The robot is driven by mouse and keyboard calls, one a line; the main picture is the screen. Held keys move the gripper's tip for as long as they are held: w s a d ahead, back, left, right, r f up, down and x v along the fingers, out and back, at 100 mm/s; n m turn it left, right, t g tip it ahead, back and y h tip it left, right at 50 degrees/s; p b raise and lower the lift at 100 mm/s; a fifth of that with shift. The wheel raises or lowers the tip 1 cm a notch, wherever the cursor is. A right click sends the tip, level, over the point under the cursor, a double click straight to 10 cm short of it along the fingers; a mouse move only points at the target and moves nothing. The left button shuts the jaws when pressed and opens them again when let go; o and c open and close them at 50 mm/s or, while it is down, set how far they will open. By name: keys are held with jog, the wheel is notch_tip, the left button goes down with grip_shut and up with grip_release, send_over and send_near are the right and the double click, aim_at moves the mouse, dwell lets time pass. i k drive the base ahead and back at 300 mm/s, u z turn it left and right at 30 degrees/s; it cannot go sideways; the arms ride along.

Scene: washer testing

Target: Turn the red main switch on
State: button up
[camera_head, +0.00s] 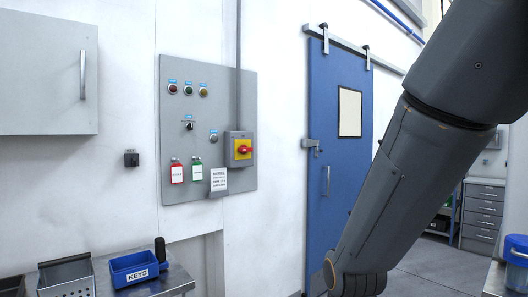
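The red main switch (243,149) is a red rotary knob on a yellow plate, on a grey box fixed to the right side of the grey control panel (223,100). Its red handle looks about level. A conduit runs up from the box. My arm comes down from the upper right to the bottom right of the view, well apart from the switch. My gripper is not in view.
The panel also bears indicator lamps (188,90), red (177,173) and green (197,172) tags and a white label (219,180). Below left is a bench with a blue KEYS bin (134,268) and a metal tray (66,277). A blue sliding door (335,180) stands right.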

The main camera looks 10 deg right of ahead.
aim_at(246, 149)
jog(key=z, duration=0.8)
jog(key=i, duration=1.05)
jog(key=u, duration=0.15)
